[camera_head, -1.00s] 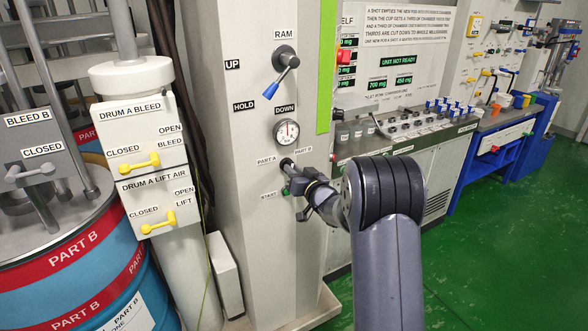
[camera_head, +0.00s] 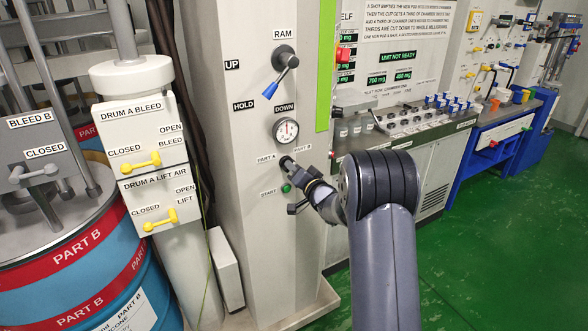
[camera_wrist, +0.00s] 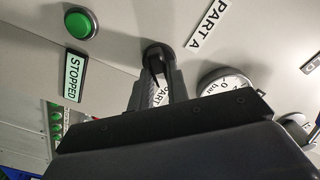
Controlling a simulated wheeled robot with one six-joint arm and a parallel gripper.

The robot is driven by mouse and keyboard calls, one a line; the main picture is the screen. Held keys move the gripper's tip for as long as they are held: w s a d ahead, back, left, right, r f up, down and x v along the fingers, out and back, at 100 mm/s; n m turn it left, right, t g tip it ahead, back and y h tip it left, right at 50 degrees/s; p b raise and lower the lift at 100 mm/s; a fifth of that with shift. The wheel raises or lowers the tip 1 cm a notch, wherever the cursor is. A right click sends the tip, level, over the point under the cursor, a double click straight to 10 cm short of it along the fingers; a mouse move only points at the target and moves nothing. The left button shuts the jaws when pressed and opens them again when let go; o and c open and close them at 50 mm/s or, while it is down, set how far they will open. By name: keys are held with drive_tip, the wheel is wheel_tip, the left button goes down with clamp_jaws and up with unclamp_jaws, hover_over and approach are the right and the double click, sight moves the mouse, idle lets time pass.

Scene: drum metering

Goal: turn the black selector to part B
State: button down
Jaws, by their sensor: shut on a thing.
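The black selector (camera_head: 286,162) is on the front of the pale column, between the PART A label (camera_head: 266,159) and the PART B label (camera_head: 302,148). My gripper (camera_head: 292,168) reaches it from the lower right and is shut on it. In the wrist view the selector (camera_wrist: 155,50) shows at the tips of my gripper (camera_wrist: 158,72). A PART label shows between the fingers, its end hidden; the PART A label (camera_wrist: 208,22) is to the right. The gripper hides much of the selector, so I cannot tell which part it points to.
A green start button (camera_head: 286,188) sits just below the selector, and it also shows in the wrist view (camera_wrist: 80,23). A round gauge (camera_head: 286,130) and the blue-tipped RAM lever (camera_head: 283,72) are above. Drum A's yellow-handled valves are left. Green floor is clear at right.

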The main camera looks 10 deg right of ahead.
idle(0.3)
drive_tip(key=c, duration=1.4)
unclamp_jaws()
drive_tip(key=shift+o, duration=0.2)
drive_tip(key=shift+s, duration=0.1)
drive_tip(key=b+v, duration=0.2)
drive_tip(key=v, duration=0.8)
drive_tip(key=shift+s+d, duration=0.15)
drive_tip(key=shift+s, duration=0.15)
drive_tip(key=p+x, duration=0.2)
drive_tip(key=x, duration=0.9)
drive_tip(key=shift+s, duration=0.15)
